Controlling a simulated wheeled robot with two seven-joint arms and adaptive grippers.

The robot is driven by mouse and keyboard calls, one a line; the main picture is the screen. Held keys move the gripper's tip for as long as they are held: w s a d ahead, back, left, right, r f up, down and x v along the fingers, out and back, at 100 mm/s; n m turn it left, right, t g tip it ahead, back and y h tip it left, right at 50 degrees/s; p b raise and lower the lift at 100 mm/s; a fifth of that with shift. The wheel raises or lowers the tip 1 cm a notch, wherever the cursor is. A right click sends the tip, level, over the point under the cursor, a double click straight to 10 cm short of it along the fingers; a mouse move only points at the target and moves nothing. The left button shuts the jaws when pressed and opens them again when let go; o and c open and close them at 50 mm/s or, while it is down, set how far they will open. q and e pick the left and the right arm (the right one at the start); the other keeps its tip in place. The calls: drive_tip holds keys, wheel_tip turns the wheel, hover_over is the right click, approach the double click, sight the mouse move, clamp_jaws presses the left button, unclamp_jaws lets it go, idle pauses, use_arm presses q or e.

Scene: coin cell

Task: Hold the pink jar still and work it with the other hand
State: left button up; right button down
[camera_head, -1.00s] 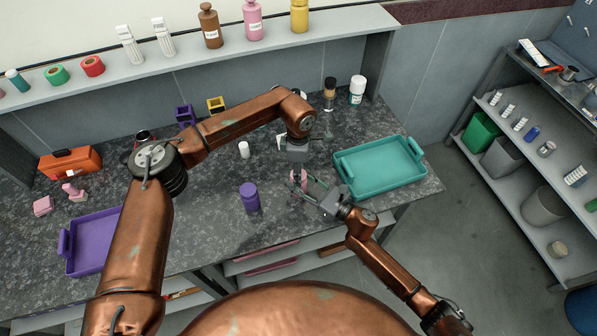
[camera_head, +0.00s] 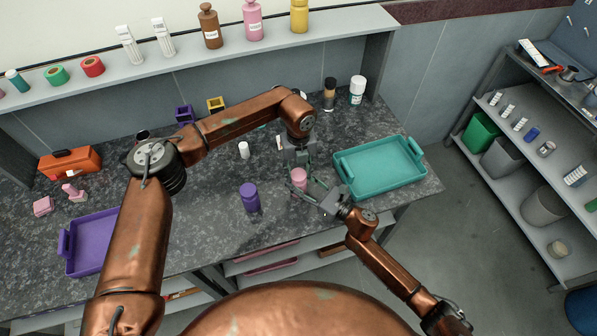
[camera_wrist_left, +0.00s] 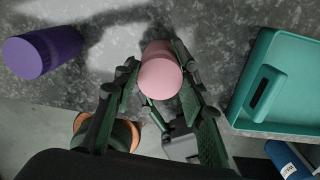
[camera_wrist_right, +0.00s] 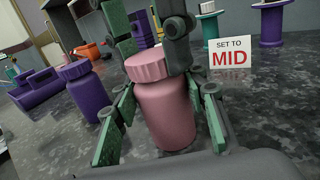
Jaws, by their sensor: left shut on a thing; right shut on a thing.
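The pink jar (camera_head: 299,177) stands upright on the dark stone counter, left of the teal tray. Its ridged lid (camera_wrist_right: 148,66) is on and shows in the right wrist view above the jar body (camera_wrist_right: 168,115). My left gripper (camera_head: 298,166) comes down from above and is shut on the lid, one finger on each side. The left wrist view looks down on the lid (camera_wrist_left: 160,78) between those fingers. My right gripper (camera_head: 309,184) reaches in low from the right and is shut around the jar body. A white sign (camera_wrist_right: 229,52) reading "SET TO MID" stands behind the jar.
A purple jar (camera_head: 249,198) stands just left of the pink jar. The teal tray (camera_head: 380,167) is empty on the right. A purple tray (camera_head: 90,243) lies far left. A small white bottle (camera_head: 244,150) and other bottles stand toward the back. The front counter is mostly clear.

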sight(299, 174)
use_arm(q)
drive_tip(key=shift+d+n, duration=0.1)
drive_tip(key=shift+n, duration=0.3)
use_arm(e)
drive_tip(key=shift+a, duration=0.1)
use_arm(q)
drive_tip(key=shift+r, duration=0.2)
drive_tip(key=shift+r, duration=0.95)
drive_tip(key=shift+r, duration=2)
use_arm(e)
drive_tip(key=c, duration=1.1)
unclamp_jaws()
